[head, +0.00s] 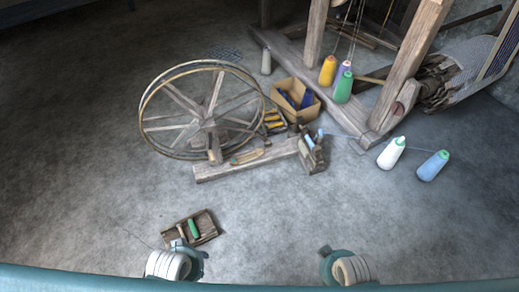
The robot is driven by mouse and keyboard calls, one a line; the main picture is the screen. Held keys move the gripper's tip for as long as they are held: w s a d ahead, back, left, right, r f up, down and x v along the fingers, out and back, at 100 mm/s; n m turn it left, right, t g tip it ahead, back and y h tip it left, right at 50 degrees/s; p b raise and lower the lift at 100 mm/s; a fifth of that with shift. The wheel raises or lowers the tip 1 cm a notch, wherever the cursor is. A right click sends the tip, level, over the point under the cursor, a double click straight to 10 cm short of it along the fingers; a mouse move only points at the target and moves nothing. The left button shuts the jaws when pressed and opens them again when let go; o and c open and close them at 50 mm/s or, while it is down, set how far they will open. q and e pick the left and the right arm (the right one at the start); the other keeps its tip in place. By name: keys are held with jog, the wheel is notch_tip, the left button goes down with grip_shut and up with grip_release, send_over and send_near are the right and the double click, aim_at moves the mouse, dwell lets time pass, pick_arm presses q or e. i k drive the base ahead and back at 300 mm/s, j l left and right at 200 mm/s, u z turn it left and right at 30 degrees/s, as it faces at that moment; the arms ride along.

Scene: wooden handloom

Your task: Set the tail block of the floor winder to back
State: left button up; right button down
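The floor winder stands on the floor near the middle of the head view, with a large spoked wooden wheel (212,108) at its left and a long wooden base beam (235,168) running to the right. A small wooden block (314,160), apparently the tail block, stands at the right end of the beam, with light blue parts at its top. Its exact setting is too small to tell. Parts of my two arms show at the bottom edge, well in front of the winder. My gripper fingers cannot be made out, and nothing of mine touches the winder.
A wooden tray (207,232) with a green bobbin (193,228) lies near my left arm. A box (294,111) with blue items stands behind the winder.

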aim_at(316, 150)
jog(key=i+l, duration=0.25)
jog(key=i, duration=0.2)
jog(key=i+l+z, duration=0.1)
jog(key=i+l, duration=0.15)
jog(key=i, duration=0.2)
jog(key=i+l, duration=0.25)
jog(key=i, duration=0.15)
jog(key=i+l+z, duration=0.1)
jog(key=i, duration=0.35)
jog(key=l, duration=0.1)
